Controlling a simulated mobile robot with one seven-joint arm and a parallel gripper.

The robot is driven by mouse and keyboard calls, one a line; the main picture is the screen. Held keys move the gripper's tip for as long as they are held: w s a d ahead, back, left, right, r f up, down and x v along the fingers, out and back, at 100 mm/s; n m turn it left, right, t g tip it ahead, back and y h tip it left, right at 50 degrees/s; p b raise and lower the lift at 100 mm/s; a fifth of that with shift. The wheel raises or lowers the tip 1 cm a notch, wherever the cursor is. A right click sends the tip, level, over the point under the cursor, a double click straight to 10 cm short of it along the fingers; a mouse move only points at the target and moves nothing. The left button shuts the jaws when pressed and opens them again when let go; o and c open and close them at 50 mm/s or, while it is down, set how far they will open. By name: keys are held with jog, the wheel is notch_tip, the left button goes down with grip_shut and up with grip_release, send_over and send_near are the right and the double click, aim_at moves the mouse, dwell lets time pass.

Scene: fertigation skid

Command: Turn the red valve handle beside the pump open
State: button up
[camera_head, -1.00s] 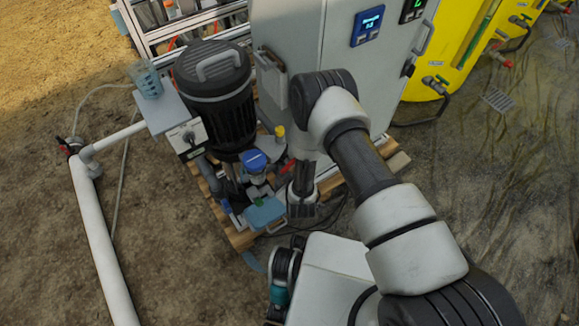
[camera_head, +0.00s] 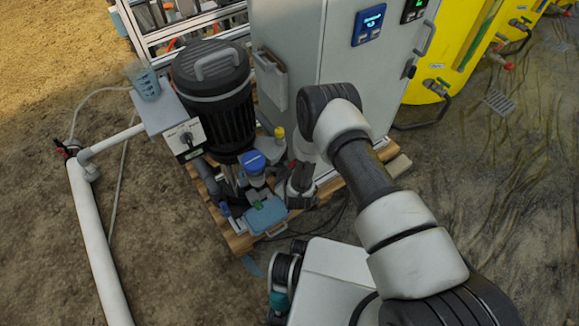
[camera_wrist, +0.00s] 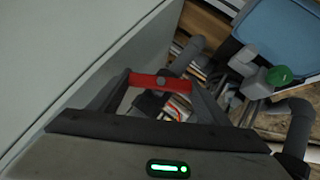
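The red valve handle (camera_wrist: 160,82) shows in the wrist view as a flat bar with a grey bolt at its middle. It lies between the tips of my gripper (camera_wrist: 161,90), whose fingers stand wide apart near its two ends. I cannot tell whether the fingers touch it. The black pump (camera_head: 215,105) stands to the left on the wooden pallet.
The grey cabinet (camera_head: 290,60) rises close beside my gripper. A light blue case (camera_head: 264,215) lies on the pallet's front; it also shows in the wrist view (camera_wrist: 290,40), near a green-capped fitting (camera_wrist: 279,75). A white pipe (camera_head: 98,235) runs along the left. Yellow tanks (camera_head: 455,50) stand at back right.

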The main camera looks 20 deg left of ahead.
jog(key=shift+s+a+f, duration=0.1)
jog(key=shift+n+t+h, duration=0.3)
jog(key=shift+n+t, duration=0.1)
jog(key=shift+t, duration=0.1)
jog(key=o, duration=1.1)
jog(key=shift+c, duration=0.2)
jog(key=p+v, duration=0.5)
jog(key=v, duration=1.2)
jog(key=shift+d, duration=0.2)
jog(key=shift+s, duration=0.1)
jog(key=shift+c, duration=0.3)
